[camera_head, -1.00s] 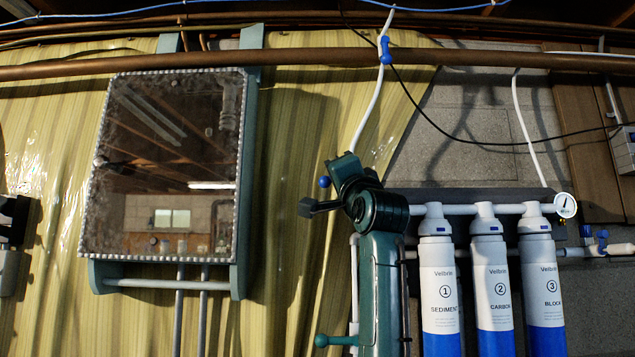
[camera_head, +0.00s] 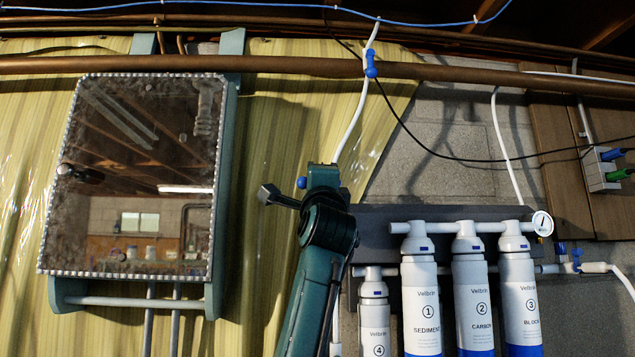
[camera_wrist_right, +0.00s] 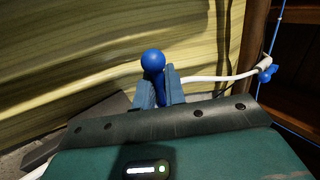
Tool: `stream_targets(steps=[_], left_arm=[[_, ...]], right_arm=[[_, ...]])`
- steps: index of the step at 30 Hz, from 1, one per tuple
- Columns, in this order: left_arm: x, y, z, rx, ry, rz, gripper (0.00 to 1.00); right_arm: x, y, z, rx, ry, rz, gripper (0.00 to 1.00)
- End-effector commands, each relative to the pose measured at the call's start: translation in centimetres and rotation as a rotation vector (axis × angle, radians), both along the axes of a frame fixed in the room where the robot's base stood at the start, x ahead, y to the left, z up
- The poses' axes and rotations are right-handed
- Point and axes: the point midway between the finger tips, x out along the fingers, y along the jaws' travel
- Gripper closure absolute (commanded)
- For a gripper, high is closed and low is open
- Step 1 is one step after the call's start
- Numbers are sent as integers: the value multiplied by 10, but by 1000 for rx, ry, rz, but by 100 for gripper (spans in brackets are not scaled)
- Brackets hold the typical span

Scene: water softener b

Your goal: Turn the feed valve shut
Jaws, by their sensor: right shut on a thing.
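A blue ball-ended handle (camera_wrist_right: 153,62), which looks like the feed valve's, stands between my right gripper's fingers in the wrist view. The right gripper (camera_wrist_right: 160,88) is shut on it just below the ball, and the ball sticks out past the fingertips. A white tube (camera_wrist_right: 215,78) runs behind the fingers. In the head view the blue ball (camera_head: 301,182) shows beside the end of my green right arm. That arm hides the valve's body and most of the grip. My left gripper is in neither view.
White and blue filter canisters (camera_head: 420,300) with a pressure gauge (camera_head: 542,223) hang right of the arm. A mirror-fronted cabinet (camera_head: 222,180) is at left. A brown pipe (camera_head: 270,64) with a blue clamp (camera_head: 370,62) crosses above. Another blue valve (camera_head: 570,257) is at right.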

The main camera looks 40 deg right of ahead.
Motion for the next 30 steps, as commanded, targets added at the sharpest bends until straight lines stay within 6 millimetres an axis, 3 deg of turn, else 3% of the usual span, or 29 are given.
stream_targets(steps=[8,9,10,20,30], left_arm=[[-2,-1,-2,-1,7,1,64],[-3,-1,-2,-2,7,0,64],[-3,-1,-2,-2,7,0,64],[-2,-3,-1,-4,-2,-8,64],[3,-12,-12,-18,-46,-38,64]], right_arm=[[-1,-1,0,2,-2,-2,100],[-1,-1,0,2,-2,-2,85],[-1,-1,0,2,-2,-2,83],[-4,2,-4,1,-3,-1,83],[-50,31,-44,1,-5,1,83]])
